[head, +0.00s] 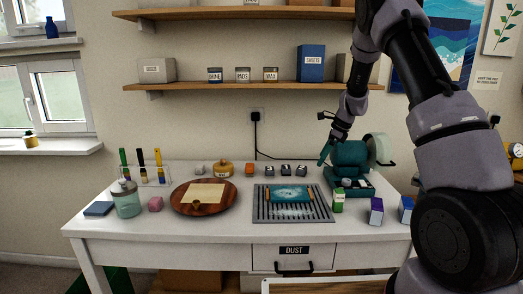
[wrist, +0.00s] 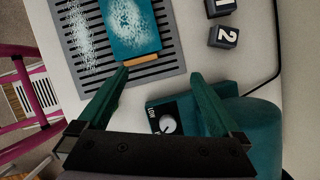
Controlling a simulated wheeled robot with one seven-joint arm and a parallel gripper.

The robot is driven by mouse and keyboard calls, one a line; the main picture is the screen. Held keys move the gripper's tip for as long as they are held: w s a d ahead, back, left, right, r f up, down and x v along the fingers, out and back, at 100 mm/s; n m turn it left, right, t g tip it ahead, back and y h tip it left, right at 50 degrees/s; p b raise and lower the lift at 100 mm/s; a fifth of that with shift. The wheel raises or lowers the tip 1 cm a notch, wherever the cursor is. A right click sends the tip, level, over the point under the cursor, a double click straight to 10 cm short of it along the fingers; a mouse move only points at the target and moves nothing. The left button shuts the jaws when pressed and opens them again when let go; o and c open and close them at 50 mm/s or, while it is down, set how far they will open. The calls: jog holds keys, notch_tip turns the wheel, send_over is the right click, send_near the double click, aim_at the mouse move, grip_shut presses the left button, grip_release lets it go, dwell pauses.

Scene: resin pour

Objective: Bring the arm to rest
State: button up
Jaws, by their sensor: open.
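My gripper (wrist: 158,85) is open in the wrist view, its two teal fingers spread apart with nothing held between them. In the head view my gripper (head: 327,150) hangs at the end of my arm, close to the teal machine (head: 350,155) at the right of the table. The wrist view looks down on that machine's dial panel (wrist: 168,122), which shows between and beyond the fingers. A teal board (head: 289,194) with white powder on it lies on the slotted grey grate (head: 262,214); its edge with a wooden strip is near the left finger in the wrist view.
Several small dark numbered blocks (head: 286,169) stand behind the grate. A round wooden tray (head: 180,207) and a glass jar (head: 126,203) stand to the left. Small cartons (head: 376,211) line the right front. Shelves (head: 215,88) hang on the wall behind my arm.

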jog(key=s+r+n+t, duration=0.1)
jog(key=s+r+n, duration=0.3)
jog(key=s+r, duration=0.55)
jog(key=s+r+n+t, duration=0.1)
jog(key=s+r+n, duration=0.45)
jog(key=r, duration=0.75)
jog(key=s+r+n+t+h, duration=0.1)
jog(key=s+n, duration=0.3)
jog(key=s, duration=0.7)
jog(key=s+d+r+n+t+h, duration=0.1)
jog(key=s+r+n, duration=0.3)
jog(key=s, duration=0.7)
jog(key=shift+s+t, duration=0.25)
jog(key=shift+t, duration=0.35)
